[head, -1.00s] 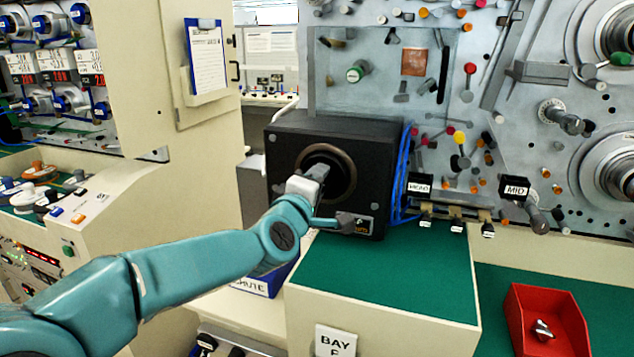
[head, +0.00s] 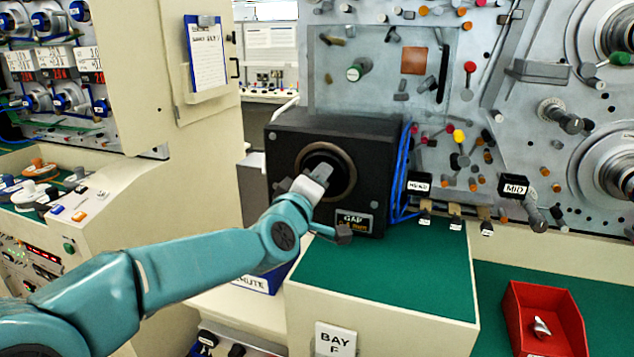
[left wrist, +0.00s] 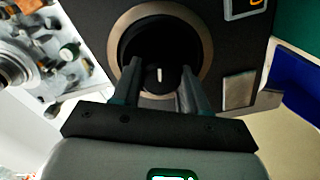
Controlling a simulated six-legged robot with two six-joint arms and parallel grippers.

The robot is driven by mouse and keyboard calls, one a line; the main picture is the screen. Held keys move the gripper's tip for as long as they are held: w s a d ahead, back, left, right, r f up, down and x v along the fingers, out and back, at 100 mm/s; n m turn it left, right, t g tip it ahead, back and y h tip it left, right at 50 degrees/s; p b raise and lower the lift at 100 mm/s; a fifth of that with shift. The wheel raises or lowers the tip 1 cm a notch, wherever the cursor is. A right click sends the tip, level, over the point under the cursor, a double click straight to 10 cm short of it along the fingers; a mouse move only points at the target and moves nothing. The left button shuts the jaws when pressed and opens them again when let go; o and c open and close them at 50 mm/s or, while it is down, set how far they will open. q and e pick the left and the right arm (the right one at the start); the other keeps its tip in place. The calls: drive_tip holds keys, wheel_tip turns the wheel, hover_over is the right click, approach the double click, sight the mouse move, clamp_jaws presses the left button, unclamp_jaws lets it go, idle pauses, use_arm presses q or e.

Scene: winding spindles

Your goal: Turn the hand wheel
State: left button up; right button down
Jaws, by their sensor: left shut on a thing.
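The hand wheel is a dark round knob (left wrist: 160,80) with a white mark, set inside a brass-coloured ring (head: 350,168) on the front of a black box (head: 375,150). My left gripper (head: 322,172) reaches into the ring from the front. In the left wrist view its two fingers (left wrist: 159,82) lie on either side of the knob, shut on it. In the head view the gripper hides most of the knob. A small display (head: 354,221) marked GAP is at the box's lower right; its digits are hard to read. My right gripper is not in view.
The box stands on a green-topped cream bench (head: 400,280) marked BAY F. Blue cables (head: 402,180) run down the box's right side. A red tray (head: 570,320) with a metal piece is at the lower right. The green bench top before the box is clear.

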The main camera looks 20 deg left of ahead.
use_arm(q)
drive_tip(key=o, duration=1.1)
drive_tip(key=shift+c, duration=0.2)
drive_tip(key=s+b, duration=0.1)
drive_tip(key=s, duration=1.5)
drive_tip(key=shift+s+a+b, duration=0.2)
drive_tip(key=shift+a+b, duration=0.05)
drive_tip(key=shift+b, duration=0.05)
